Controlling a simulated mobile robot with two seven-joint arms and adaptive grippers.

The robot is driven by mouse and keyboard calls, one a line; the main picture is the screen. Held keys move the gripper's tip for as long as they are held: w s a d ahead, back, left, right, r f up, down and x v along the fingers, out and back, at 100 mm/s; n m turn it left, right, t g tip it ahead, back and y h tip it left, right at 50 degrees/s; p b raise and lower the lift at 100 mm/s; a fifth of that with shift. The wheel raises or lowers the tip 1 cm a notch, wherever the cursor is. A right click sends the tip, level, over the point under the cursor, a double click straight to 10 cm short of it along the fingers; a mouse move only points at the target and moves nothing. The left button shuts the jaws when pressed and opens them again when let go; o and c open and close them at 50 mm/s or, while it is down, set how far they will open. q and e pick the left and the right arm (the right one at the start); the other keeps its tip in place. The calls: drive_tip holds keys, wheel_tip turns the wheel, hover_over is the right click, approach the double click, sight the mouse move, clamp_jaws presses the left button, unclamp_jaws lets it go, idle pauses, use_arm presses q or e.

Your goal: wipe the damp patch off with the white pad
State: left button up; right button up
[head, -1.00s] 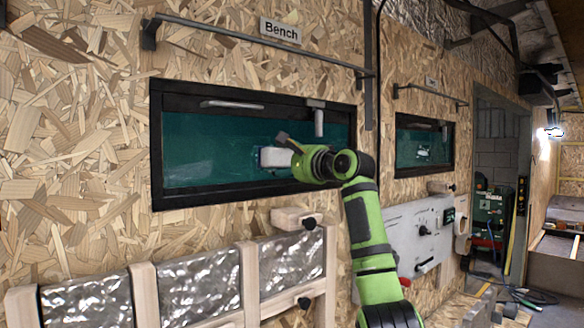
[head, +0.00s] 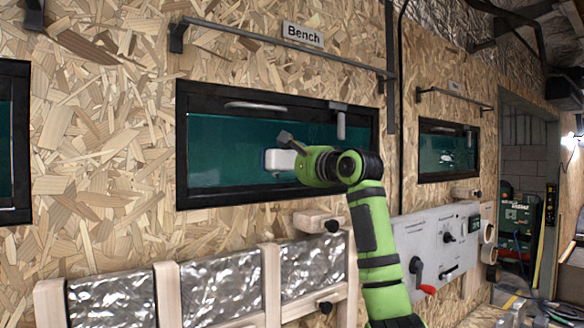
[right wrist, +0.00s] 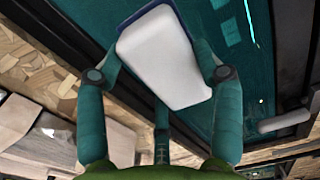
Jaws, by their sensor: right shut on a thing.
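The white pad (head: 279,160) has a dark blue edge and lies against or just in front of the teal pane of the window (head: 225,150) under the Bench sign. My right gripper (head: 291,154) is shut on the pad; in the right wrist view its fingers hold the pad (right wrist: 165,62) from both sides. I cannot tell whether the pad touches the glass. A faint pale mark (head: 208,178) shows low at the left of the pane; I cannot tell for sure that it is the damp patch. My left gripper is not in view.
The window has a raised black frame (head: 181,150), a grey handle (head: 256,106) and a latch (head: 341,121). A metal rail (head: 280,50) runs above it. Below are a wooden block (head: 312,220) and foil panels (head: 220,283). A grey control panel (head: 440,240) is at the right.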

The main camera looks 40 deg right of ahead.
drive_tip(key=shift+s+f+b, duration=0.15)
drive_tip(key=shift+s+b, duration=0.4)
drive_tip(key=shift+b, duration=0.05)
drive_tip(key=shift+s+a+b, duration=0.15)
drive_tip(key=shift+s+b, duration=0.45)
drive_tip(key=shift+s, duration=0.65)
drive_tip(key=shift+s+a+b, duration=0.1)
drive_tip(key=shift+s+b, duration=0.45)
drive_tip(key=shift+s, duration=0.65)
drive_tip(key=s+b, duration=0.1)
drive_tip(key=s, duration=0.2)
drive_tip(key=shift+a, duration=0.2)
drive_tip(key=shift+w, duration=0.1)
